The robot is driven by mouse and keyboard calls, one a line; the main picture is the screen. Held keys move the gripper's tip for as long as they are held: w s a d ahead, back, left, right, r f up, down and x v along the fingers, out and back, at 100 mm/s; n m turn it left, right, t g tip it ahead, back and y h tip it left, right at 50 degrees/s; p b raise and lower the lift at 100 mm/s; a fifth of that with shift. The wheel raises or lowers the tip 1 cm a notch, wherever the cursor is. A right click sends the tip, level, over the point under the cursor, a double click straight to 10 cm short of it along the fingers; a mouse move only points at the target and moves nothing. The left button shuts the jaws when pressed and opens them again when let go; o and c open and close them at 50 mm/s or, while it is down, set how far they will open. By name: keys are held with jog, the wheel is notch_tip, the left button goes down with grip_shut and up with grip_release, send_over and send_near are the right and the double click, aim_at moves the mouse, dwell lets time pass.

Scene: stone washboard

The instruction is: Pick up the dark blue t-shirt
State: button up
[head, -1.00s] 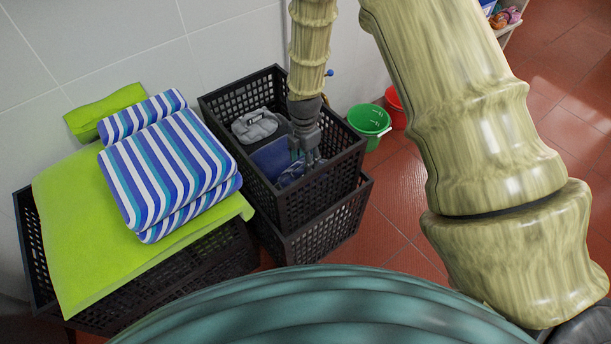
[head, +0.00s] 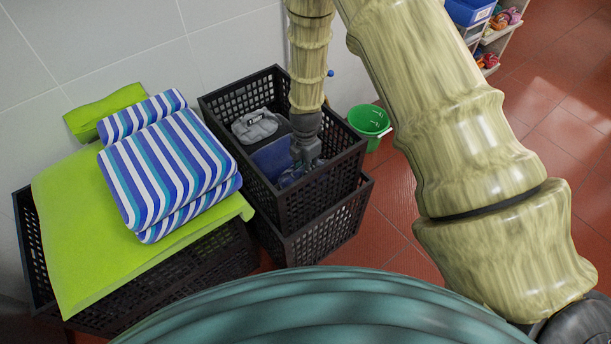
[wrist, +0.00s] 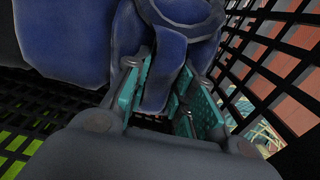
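The dark blue t-shirt (head: 269,160) lies in the upper black crate (head: 336,172), partly hidden behind my gripper. In the wrist view the blue cloth (wrist: 60,42) fills the top left, and a rounded, collar-like edge shows at the top. My gripper (head: 304,166) is lowered inside the crate, near its right side. In the wrist view my gripper (wrist: 170,105) has its teal finger pads apart, and a narrow fold of the blue cloth hangs between them. I cannot see the pads squeezing the cloth.
A grey folded item (head: 257,126) lies farther back in the crate. The crate stands on another black crate (head: 322,232). To the left, striped towels (head: 170,170) rest on a lime green towel (head: 75,235). A green bucket (head: 369,121) stands right of the crates.

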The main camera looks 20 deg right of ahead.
grip_shut()
jog(key=shift+r, duration=0.1)
notch_tip(320, 180, up, 28)
jog(key=p, duration=0.2)
jog(key=shift+p, duration=0.3)
